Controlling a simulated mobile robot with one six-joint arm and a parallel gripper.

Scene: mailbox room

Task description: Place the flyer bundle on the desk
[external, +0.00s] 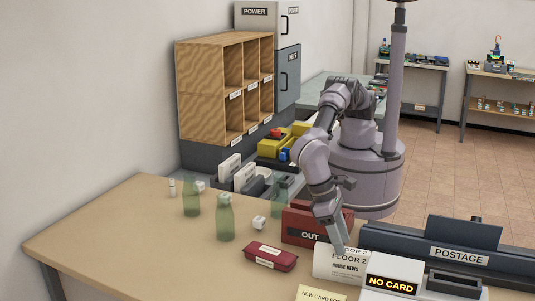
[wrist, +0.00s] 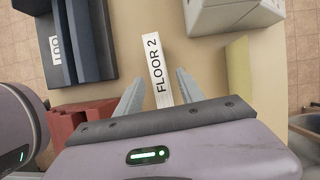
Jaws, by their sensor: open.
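The flyer bundle (external: 340,266) is a white upright block marked "FLOOR 2" and "HOUSE NEWS". It stands on the tan desk (external: 150,232), between the red "OUT" box and the "NO CARD" device. In the wrist view the bundle's narrow top edge (wrist: 157,72) shows, labelled "FLOOR 2". My gripper (wrist: 158,88) is open, with one finger on each side of the bundle's near end. In the external view my gripper (external: 338,240) reaches down at the bundle's top. I cannot tell whether the fingers touch it.
The red "OUT" box (external: 300,222) stands close left of the bundle. The "NO CARD" device (external: 392,284) and dark "POSTAGE" machine (external: 460,262) stand to the right. A red case (external: 270,257) and green bottles (external: 225,222) are further left. The desk's left part is clear.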

